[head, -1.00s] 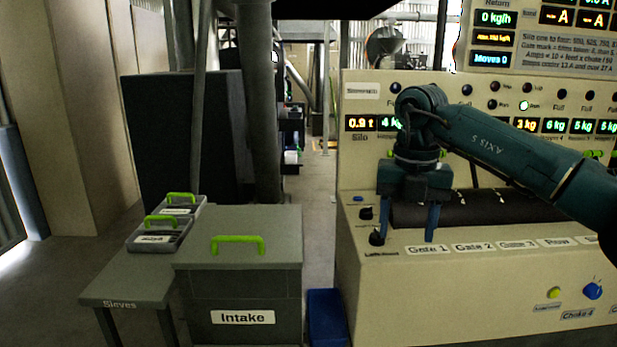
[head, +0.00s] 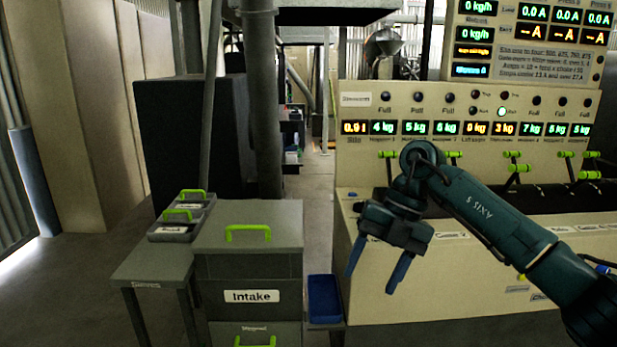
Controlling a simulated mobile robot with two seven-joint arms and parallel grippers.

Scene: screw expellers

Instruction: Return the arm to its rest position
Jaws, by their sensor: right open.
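My right arm comes in from the right edge in the head view. Its gripper (head: 375,277) hangs in front of the beige control desk (head: 480,277), with two blue fingers spread apart and nothing between them. The fingers point down and a little left, clear of the desk's knobs and levers. The gripper and forearm hide part of the desk's front and some of its labels. My left gripper is not in the view.
An intake cabinet (head: 248,268) with green handles stands left of the desk. A small table (head: 150,270) carries grey sieve trays (head: 182,228). Green levers (head: 515,168) stand along the desk.

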